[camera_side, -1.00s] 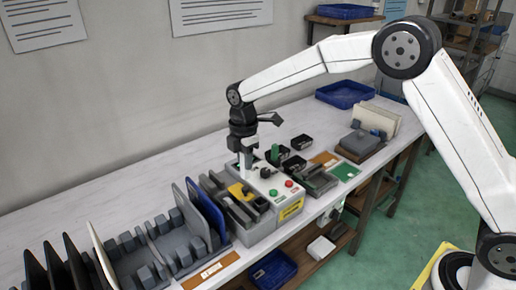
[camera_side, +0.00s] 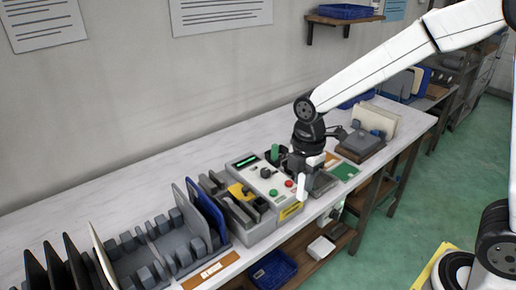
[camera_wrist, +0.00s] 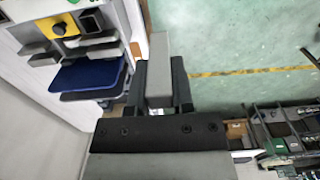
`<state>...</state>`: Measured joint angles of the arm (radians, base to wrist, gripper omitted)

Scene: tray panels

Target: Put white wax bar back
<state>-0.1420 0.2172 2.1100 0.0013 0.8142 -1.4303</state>
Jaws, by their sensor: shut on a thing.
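My gripper (camera_side: 303,172) is shut on the white wax bar (camera_side: 301,189), which hangs below the fingers. In the side view they are at the right end of the control box (camera_side: 258,172), in front of the grey tray (camera_side: 325,182). I cannot tell whether the bar touches anything. In the wrist view the bar (camera_wrist: 159,65) looks pale grey and sticks out between the dark fingers of my gripper (camera_wrist: 161,90).
A green square (camera_side: 346,172) lies right of the grey tray. Slotted racks with upright panels, one a blue panel (camera_side: 208,212), stand at the left. A grey block holder (camera_side: 362,142) stands at the right. The rear strip of the table (camera_side: 150,176) is clear.

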